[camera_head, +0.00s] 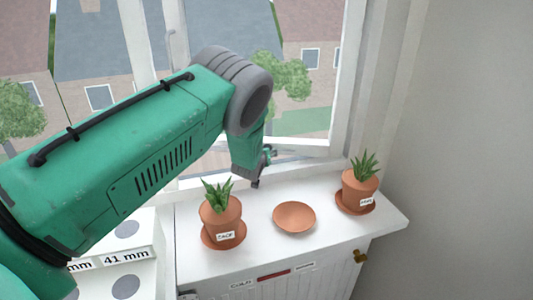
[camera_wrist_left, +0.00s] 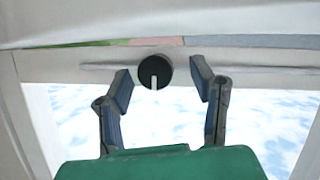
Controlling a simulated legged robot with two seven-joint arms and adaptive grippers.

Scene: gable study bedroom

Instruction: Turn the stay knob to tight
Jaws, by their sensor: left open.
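The stay knob (camera_wrist_left: 153,69) is a round black knob with a white pointer line, on the pale window frame (camera_wrist_left: 70,66) in the left wrist view. Its line points toward the bottom of that picture. My left gripper (camera_wrist_left: 161,80) is open, with one blue-padded finger on each side of the knob and gaps showing between. In the head view my left gripper (camera_head: 262,171) is at the window's lower rail above the sill. The knob cannot be made out there. No tight or loose marking is readable. My right gripper is not in view.
A potted plant (camera_head: 222,213) stands on the white cabinet top (camera_head: 270,250), below and left of my left gripper. A terracotta saucer (camera_head: 294,217) lies beside it, and another potted plant (camera_head: 359,187) stands at the right. White boxes labelled in mm (camera_head: 125,257) are at lower left.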

